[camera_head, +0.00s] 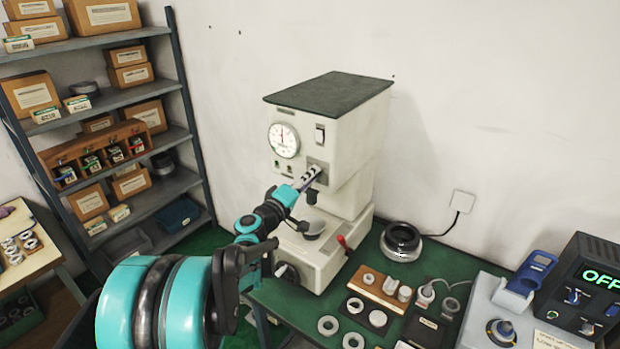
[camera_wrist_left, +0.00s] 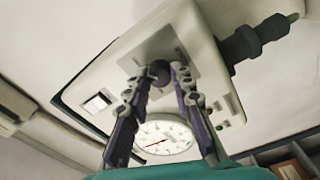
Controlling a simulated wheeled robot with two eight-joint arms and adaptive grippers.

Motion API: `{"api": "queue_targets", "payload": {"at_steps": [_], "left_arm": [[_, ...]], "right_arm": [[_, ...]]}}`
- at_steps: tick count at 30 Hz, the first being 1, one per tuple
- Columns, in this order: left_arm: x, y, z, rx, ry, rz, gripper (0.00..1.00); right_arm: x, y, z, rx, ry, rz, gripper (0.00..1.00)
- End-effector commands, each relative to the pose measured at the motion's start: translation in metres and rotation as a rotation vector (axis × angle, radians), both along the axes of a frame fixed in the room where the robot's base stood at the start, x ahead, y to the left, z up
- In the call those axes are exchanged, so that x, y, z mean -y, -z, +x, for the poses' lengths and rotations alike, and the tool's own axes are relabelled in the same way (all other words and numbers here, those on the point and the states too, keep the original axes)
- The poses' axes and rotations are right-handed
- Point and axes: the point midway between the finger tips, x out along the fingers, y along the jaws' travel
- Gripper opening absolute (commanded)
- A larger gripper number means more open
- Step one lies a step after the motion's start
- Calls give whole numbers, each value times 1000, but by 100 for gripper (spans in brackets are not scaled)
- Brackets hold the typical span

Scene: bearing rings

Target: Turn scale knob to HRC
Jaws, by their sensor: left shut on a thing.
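The scale knob (camera_wrist_left: 160,72) is a small dark round knob on a grey plate (camera_wrist_left: 185,50) on the hardness tester's front. The tester (camera_head: 335,110) is a cream machine with a dark top, standing on the green bench. My left gripper (camera_head: 314,173) reaches the plate below the dial. In the wrist view my left gripper (camera_wrist_left: 160,75) has a finger on each side of the knob and is shut on it. The fingers cover part of the knob, and its pointer and scale marks cannot be read. My right gripper is out of view.
The round dial gauge (camera_head: 284,140) sits beside the plate, with a rocker switch (camera_head: 320,134) above. A steel ring (camera_head: 401,241), ring trays and a control box (camera_head: 585,290) occupy the right bench.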

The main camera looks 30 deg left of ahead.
Motion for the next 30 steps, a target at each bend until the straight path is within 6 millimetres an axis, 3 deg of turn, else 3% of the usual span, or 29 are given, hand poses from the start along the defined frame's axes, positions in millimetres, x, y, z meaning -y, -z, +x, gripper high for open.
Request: {"api": "queue_targets", "payload": {"at_steps": [2, 3, 5, 17, 30], "left_arm": [[0, 0, 0, -1, 0, 1, 0], [0, 0, 0, -1, 0, 1, 31], [0, 0, 0, 0, 0, 1, 44], [-1, 0, -7, 0, -1, 0, 44], [-5, 5, -95, 0, -3, 0, 44]], "right_arm": [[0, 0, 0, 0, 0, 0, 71], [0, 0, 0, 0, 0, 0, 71], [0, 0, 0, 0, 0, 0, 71], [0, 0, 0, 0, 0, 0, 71], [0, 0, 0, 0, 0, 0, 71]]}}
